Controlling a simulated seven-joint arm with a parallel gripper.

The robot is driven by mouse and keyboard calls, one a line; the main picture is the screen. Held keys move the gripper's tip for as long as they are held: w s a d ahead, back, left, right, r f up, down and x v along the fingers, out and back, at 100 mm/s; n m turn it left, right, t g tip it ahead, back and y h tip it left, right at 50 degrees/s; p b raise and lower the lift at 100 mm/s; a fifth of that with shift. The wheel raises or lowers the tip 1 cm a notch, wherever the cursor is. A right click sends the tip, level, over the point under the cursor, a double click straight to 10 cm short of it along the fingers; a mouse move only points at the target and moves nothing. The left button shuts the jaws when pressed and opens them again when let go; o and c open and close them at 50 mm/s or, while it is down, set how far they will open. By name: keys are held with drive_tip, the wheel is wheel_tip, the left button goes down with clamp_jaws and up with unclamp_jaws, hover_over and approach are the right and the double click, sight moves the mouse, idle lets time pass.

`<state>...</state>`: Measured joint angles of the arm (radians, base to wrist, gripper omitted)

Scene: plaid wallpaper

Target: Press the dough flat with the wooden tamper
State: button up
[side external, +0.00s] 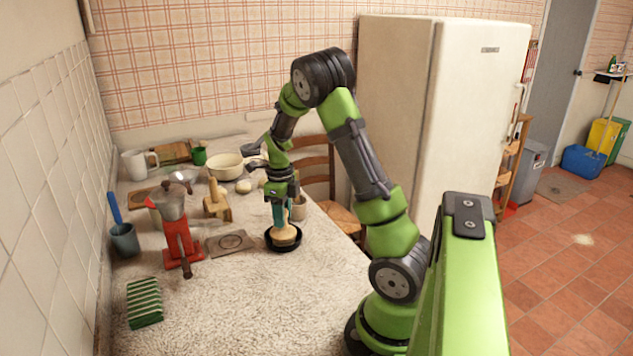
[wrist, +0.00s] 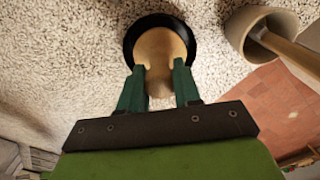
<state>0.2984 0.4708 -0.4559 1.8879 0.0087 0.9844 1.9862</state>
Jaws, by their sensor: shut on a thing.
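My gripper (side external: 281,224) points down over a small black bowl (side external: 270,243) on the table. It is shut on the wooden tamper (wrist: 160,50), a tan, rounded piece between the two green fingers (wrist: 158,92). The tamper's wide end is inside the black bowl, whose dark rim also shows in the wrist view (wrist: 133,33). I cannot make out dough under the tamper; the tamper hides the bowl's floor. Whether the tamper touches anything below it cannot be told.
A beige cup (side external: 300,208) stands close beside the bowl; in the wrist view a wooden handle leans in it (wrist: 244,30). A flat plaque (side external: 231,243), a red grinder (side external: 178,230) and a wooden piece (side external: 217,203) stand left.

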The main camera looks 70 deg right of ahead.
drive_tip(key=shift+f, duration=0.55)
idle(0.9)
drive_tip(key=shift+r, duration=3.55)
